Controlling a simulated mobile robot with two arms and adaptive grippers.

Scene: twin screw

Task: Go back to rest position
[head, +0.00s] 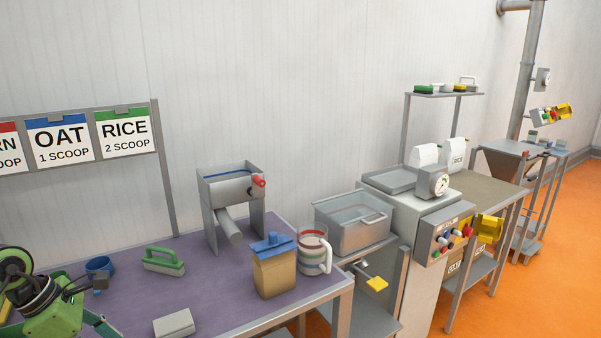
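Part of my green and black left arm shows in the lower left corner of the head view. What looks like my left gripper (80,292) is dark and sits close to a small blue cup (98,265) on the purple table top (215,290). Its fingers are small and partly hidden, so I cannot tell whether they are open or shut, or whether they touch the cup. My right gripper is not in view.
On the table are a green-handled brush (164,262), a grey block (174,324), a metal hopper (230,190), a blue-lidded container (274,270) and a clear jug (313,250). A metal bin (352,232) and machine (430,220) stand right. Orange floor (555,240) is clear at far right.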

